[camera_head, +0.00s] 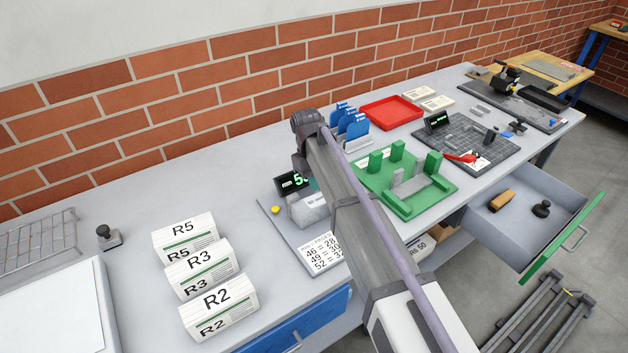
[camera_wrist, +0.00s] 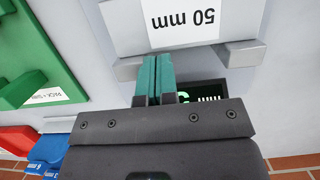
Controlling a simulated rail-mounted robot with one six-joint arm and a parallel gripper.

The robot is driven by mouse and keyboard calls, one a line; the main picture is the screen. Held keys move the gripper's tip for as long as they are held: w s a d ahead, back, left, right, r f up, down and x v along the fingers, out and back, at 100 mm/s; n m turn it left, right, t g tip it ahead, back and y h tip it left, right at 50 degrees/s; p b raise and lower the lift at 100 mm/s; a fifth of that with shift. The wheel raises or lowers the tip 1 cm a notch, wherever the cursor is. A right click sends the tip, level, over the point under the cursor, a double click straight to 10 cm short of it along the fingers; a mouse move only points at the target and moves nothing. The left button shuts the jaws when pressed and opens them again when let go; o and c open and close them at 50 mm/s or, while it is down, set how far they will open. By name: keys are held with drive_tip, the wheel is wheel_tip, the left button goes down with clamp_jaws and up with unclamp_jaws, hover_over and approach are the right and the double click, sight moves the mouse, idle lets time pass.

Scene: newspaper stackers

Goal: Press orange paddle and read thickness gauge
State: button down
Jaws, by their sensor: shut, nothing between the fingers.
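The gauge's black display (camera_head: 291,183) shows a green "5" in the head view. My arm hides the rest of the reading. In the wrist view the display (camera_wrist: 205,90) is upside down and mostly covered by my gripper. A grey block (camera_head: 306,208) stands in front of the display. A block labelled "50 mm" (camera_wrist: 183,22) fills the top of the wrist view. My gripper (camera_wrist: 155,60) has teal fingers pressed together, empty, close to that block's edge. Whether they touch it I cannot tell. I see no orange paddle at the gauge; my arm may hide it.
A number card (camera_head: 322,252) and a yellow button (camera_head: 276,209) sit on the gauge's base. A green fixture (camera_head: 408,200) stands right of my arm. Paper stack R3 (camera_head: 201,268) lies left. A red lever (camera_head: 460,157) lies on a dark gridded plate. An open drawer (camera_head: 520,215) juts out.

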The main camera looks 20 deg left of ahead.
drive_tip(key=shift+s+d, duration=0.65)
drive_tip(key=shift+d, duration=0.15)
drive_tip(key=shift+w, duration=0.1)
drive_tip(key=shift+w+a, duration=0.15)
drive_tip(key=shift+a, duration=0.1)
drive_tip(key=shift+w+a, duration=1)
drive_tip(key=shift+a, duration=0.15)
drive_tip(key=p+v, duration=1)
drive_tip(key=shift+a, duration=0.2)
